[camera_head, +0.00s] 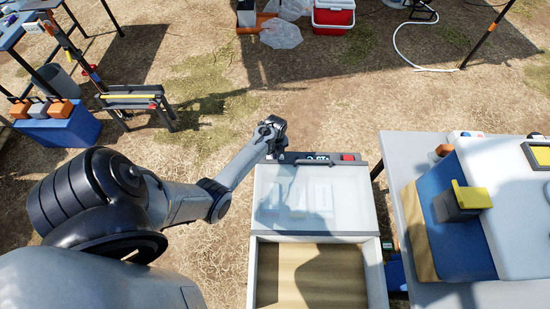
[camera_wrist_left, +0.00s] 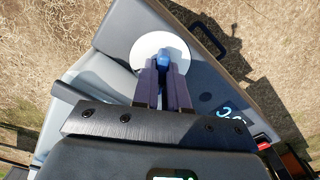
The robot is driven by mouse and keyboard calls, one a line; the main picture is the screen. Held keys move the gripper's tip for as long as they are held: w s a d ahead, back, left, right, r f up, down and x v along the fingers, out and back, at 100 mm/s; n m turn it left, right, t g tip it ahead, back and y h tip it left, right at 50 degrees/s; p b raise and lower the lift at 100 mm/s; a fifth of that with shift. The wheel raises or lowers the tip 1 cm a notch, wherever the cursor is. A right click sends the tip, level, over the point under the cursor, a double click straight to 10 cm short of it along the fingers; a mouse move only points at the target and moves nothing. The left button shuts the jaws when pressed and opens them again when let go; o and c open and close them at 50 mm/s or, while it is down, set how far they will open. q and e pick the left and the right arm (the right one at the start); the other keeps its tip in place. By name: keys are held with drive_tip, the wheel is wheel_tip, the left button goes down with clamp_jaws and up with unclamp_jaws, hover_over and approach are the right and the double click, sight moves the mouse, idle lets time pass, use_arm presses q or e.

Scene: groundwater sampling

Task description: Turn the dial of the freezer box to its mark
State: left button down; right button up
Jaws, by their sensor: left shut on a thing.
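The freezer box (camera_head: 253,272) stands in the middle of the head view, with a pale see-through lid (camera_head: 312,200) over its far part and a tan inside showing at the front. A dark panel with a lit display (camera_head: 317,157) runs along its far edge. My left gripper (camera_head: 274,126) is at the left end of that panel. In the left wrist view, the dial is a round white disc (camera_wrist_left: 143,48) with a blue knob (camera_wrist_left: 163,58). My left gripper (camera_wrist_left: 163,78) is shut on the knob. I cannot make out the mark. My right gripper is not in view.
A grey table (camera_head: 397,160) to the right carries a blue and white box (camera_head: 455,245) with a yellow-topped part. A red cooler (camera_head: 333,17) and clear bags (camera_head: 281,34) lie at the back. A blue bin (camera_head: 62,130) stands left. Dry grass lies between.

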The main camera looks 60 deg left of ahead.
use_arm(q)
drive_tip(key=shift+r+n+p, duration=0.15)
drive_tip(key=shift+n+p, duration=0.25)
drive_tip(key=n+p, duration=0.2)
drive_tip(key=n, duration=0.2)
drive_tip(key=shift+r+n, duration=0.1)
drive_tip(key=shift+n, duration=0.3)
drive_tip(key=n+p, duration=0.1)
drive_tip(key=n, duration=0.2)
drive_tip(key=shift+n, duration=0.3)
drive_tip(key=n, duration=0.2)
drive_tip(key=shift+f+n+p, duration=0.25)
drive_tip(key=shift+n+p, duration=0.15)
drive_tip(key=c, duration=1.1)
unclamp_jaws()
drive_tip(key=shift+r, duration=0.1)
